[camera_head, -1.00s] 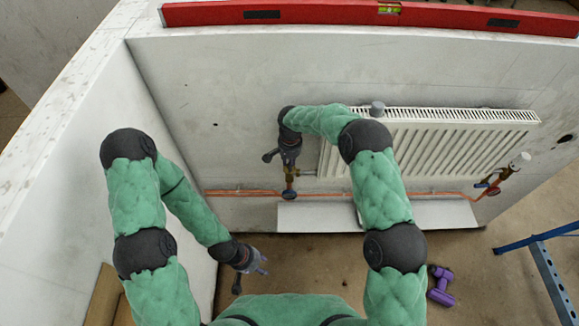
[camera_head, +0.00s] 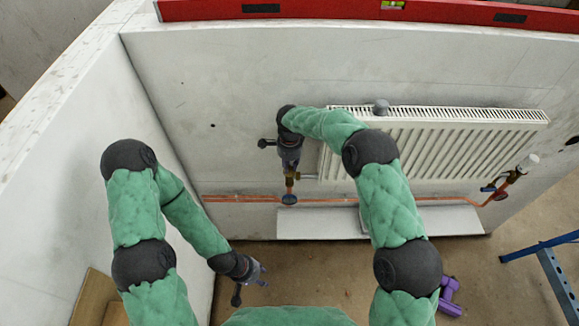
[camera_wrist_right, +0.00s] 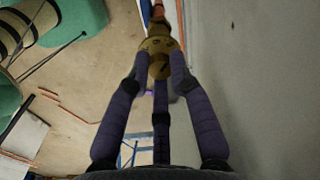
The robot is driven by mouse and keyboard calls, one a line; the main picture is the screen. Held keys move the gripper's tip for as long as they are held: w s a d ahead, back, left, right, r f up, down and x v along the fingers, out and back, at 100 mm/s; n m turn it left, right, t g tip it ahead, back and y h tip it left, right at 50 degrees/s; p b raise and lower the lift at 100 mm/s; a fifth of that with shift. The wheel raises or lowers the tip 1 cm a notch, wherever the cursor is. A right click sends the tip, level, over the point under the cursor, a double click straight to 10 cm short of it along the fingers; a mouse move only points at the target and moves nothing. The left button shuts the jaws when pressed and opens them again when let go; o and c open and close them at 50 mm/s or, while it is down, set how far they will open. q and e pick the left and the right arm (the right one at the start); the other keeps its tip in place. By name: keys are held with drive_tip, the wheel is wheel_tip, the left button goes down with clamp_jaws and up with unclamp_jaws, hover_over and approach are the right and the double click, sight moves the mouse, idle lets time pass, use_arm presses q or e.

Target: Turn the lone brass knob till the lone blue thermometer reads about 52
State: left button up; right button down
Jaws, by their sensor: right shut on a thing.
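The brass knob (camera_wrist_right: 160,66) is at the top middle of the right wrist view. My right gripper (camera_wrist_right: 161,88) is shut on it, its purple fingers around the knob. In the head view my right gripper (camera_head: 290,168) points down at the valve left of the radiator, and mostly hides the knob. A small dark blue round dial (camera_head: 289,199), apparently the thermometer, sits just below on the copper pipe. Its reading is too small to tell. My left gripper (camera_head: 258,273) hangs low, away from the pipes; its finger gap is unclear.
A copper pipe (camera_head: 400,200) runs below, above a pale ledge (camera_head: 320,224). A red level (camera_head: 330,12) lies on the wall top.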

sight(290, 168)
drive_tip(key=shift+m, duration=0.3)
idle(0.4)
drive_tip(key=c, duration=1.1)
unclamp_jaws()
wheel_tip(290, 168, up, 12)
drive_tip(key=shift+s, duration=0.1)
